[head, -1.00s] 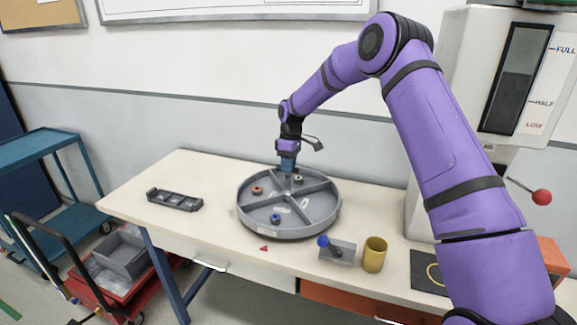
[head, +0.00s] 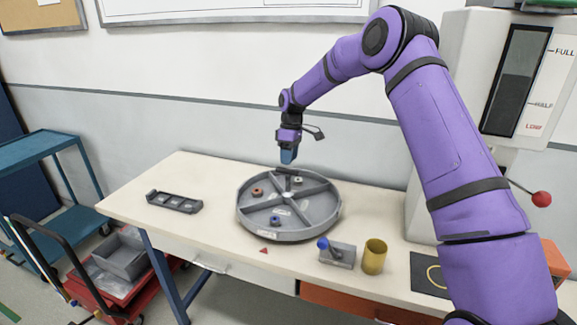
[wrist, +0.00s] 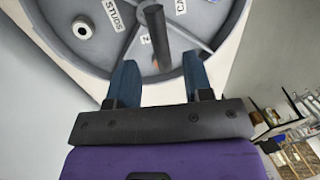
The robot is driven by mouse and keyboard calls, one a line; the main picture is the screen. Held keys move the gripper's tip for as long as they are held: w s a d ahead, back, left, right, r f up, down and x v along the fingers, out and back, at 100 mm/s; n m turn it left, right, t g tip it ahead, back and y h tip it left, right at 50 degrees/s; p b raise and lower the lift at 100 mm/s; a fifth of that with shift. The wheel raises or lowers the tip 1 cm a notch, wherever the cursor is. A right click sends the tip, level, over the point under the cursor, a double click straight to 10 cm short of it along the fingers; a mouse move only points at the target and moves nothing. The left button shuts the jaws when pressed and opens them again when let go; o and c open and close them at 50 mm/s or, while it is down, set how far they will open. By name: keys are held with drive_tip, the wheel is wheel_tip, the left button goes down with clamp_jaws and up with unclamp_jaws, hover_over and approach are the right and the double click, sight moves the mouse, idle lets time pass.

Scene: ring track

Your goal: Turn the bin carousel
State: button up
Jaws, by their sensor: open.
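The bin carousel (head: 288,237) is a round grey tray on the table, split by dividers into labelled compartments. Small parts lie in it: an orange-red ring (head: 257,192), a blue one (head: 275,220) and a pale one (head: 297,180), which also shows in the wrist view (wrist: 83,27). A dark upright peg (wrist: 154,35) stands near the carousel's rim in the wrist view. My gripper (head: 288,160) is above the far rim. In the wrist view its two blue fingers (wrist: 160,80) are apart, with nothing held between them; the peg is just beyond the fingertips.
A dark slotted tray (head: 174,202) lies left of the carousel. A small block with a blue-knobbed lever (head: 337,253) and a yellow cup (head: 374,257) stand at front right. A red triangle (head: 264,250) marks the table before the carousel. A tall dispenser stands at right.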

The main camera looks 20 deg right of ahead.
wheel_tip(320, 180, up, 7)
drive_tip(key=w, duration=0.1)
drive_tip(key=shift+d, duration=0.4)
drive_tip(key=s+d+r+m+t+h, duration=0.1)
drive_tip(key=s+r+m+t, duration=0.3)
drive_tip(key=s+r, duration=1.7)
drive_tip(key=s+d+f+m+t, duration=0.1)
drive_tip(key=s+d+m, duration=0.1)
drive_tip(key=s, duration=1.3)
drive_tip(key=s+d+f+m+t, duration=0.2)
drive_tip(key=s+m, duration=0.2)
drive_tip(key=s, duration=1)
drive_tip(key=shift+s+m, duration=0.35)
drive_tip(key=shift+m, duration=0.05)
